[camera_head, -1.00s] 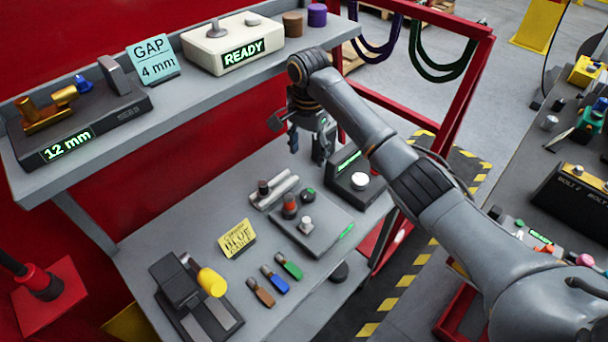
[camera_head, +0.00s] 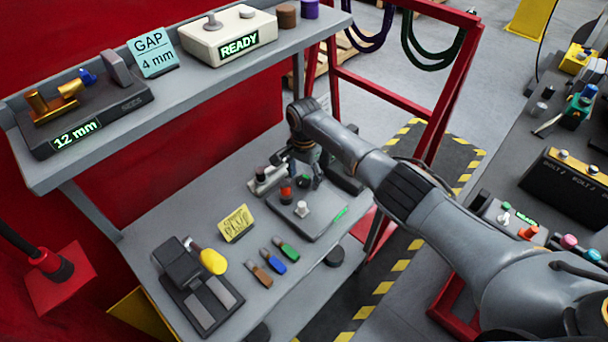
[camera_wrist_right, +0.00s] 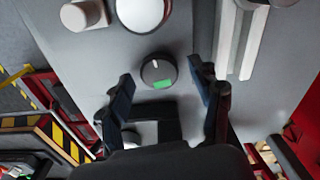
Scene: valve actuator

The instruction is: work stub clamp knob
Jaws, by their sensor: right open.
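A dark round knob with a white pointer line and a green patch (camera_wrist_right: 158,72) stands on a grey panel (camera_head: 322,222) on the lower shelf. It also shows in the head view (camera_head: 305,182). No label names it as the stub clamp knob. My right gripper (camera_wrist_right: 160,76) is open above the panel, its fingertips spread on either side of this knob, apparently without touching. In the head view my right gripper (camera_head: 302,165) is partly hidden by its wrist. My left gripper is out of view.
Silver rails (camera_wrist_right: 235,40) lie close beside the gripper. A yellow card (camera_head: 235,223), several coloured tabs (camera_head: 272,255) and a yellow-handled press (camera_head: 195,280) are on the lower shelf. The upper shelf (camera_head: 165,105) overhangs its back; a red frame post (camera_head: 445,100) stands behind.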

